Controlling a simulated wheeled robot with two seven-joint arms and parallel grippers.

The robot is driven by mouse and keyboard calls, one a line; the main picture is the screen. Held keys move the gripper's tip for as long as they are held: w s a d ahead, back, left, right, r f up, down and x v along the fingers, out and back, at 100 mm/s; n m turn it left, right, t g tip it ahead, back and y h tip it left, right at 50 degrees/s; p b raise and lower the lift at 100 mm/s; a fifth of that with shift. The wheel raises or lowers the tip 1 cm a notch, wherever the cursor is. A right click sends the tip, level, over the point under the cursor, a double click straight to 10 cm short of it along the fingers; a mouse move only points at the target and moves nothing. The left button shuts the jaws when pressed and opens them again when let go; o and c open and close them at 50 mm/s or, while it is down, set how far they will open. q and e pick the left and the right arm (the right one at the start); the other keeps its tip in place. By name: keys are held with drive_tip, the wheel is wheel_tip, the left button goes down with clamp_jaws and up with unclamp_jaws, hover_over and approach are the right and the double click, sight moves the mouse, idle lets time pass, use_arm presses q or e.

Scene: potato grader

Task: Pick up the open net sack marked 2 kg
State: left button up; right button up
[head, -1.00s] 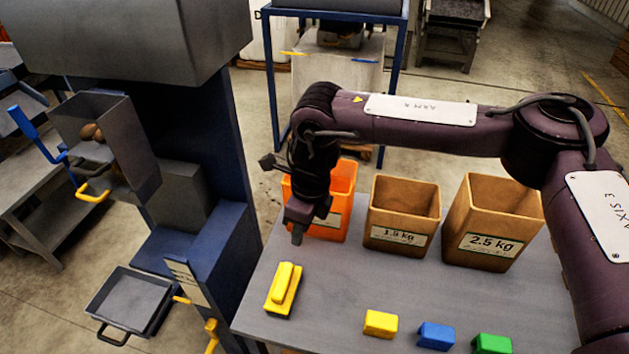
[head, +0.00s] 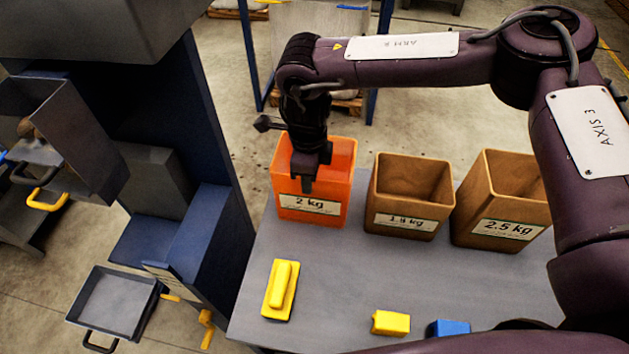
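The orange open container marked 2 kg (head: 310,216) stands upright on the grey table, at the left of a row of three. It looks like a stiff, open-topped bin or sack, with a white label on its near side. My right gripper (head: 308,182) points down at its near rim and covers part of the near wall above the label. The fingers line up in this view, so their gap is hidden. I cannot tell whether they touch the rim or straddle it. My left gripper is out of view.
Two brown containers, 1.5 kg (head: 408,225) and 2.5 kg (head: 498,234), stand to the right. A yellow block with a handle (head: 280,290), a small yellow block (head: 390,323) and a blue block (head: 447,328) lie in front. A blue machine (head: 195,240) with a grey tray (head: 112,302) stands left.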

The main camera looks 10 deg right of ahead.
sight(327, 206)
drive_tip(key=f, duration=0.1)
drive_tip(key=f+p, duration=0.1)
drive_tip(key=f, duration=0.2)
drive_tip(key=shift+s+f+p, duration=0.2)
drive_tip(key=shift+s+p, duration=0.05)
drive_tip(key=shift+p, duration=0.05)
drive_tip(key=shift+c, duration=0.4)
clamp_jaws()
